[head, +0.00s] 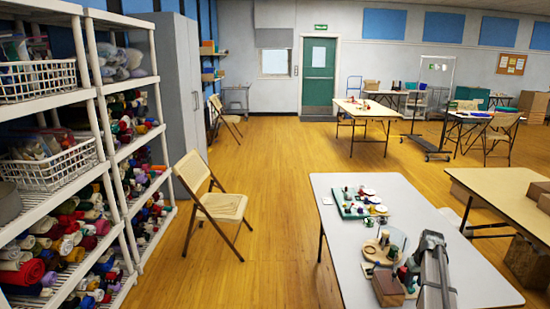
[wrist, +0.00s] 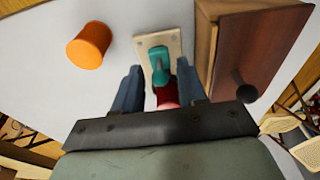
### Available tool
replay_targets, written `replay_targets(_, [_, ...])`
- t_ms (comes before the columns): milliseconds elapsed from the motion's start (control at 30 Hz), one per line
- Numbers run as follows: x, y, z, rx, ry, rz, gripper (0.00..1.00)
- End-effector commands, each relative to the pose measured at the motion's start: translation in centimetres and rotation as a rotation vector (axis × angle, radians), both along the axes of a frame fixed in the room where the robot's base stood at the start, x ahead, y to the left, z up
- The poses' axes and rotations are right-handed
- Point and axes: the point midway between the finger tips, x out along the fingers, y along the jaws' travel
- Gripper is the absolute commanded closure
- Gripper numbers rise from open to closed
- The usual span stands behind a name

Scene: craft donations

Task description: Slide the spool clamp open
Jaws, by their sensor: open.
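In the wrist view, a teal clamp piece (wrist: 160,62) sits on a pale wooden base plate (wrist: 148,42). A red part (wrist: 167,96), perhaps a spool, shows just below it, close to my gripper's palm. My gripper (wrist: 158,72) is open, with one blue-grey finger to the left of the clamp and one to the right. I cannot tell whether either finger touches it. The palm hides the near end of the clamp. In the head view the clamp is too small and crowded to make out clearly.
A brown wooden box (wrist: 245,50) with a dark knob stands close to the right finger. An orange cylinder (wrist: 90,45) stands to the left on the pale table (wrist: 35,75). In the head view, a green tray (head: 347,209) of spools lies farther back on the table.

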Motion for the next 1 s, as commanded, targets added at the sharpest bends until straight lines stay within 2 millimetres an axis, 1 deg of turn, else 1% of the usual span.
replay_targets(133, [0.0, 0.0, 0.2, 0.000, -0.001, 0.000, 0.59])
replay_targets(267, [0.0, 0.0, 0.9, 0.000, 0.000, 0.000, 0.59])
replay_targets(1000, [0.1, 0.0, 6.9, -0.001, -0.002, 0.000, 0.59])
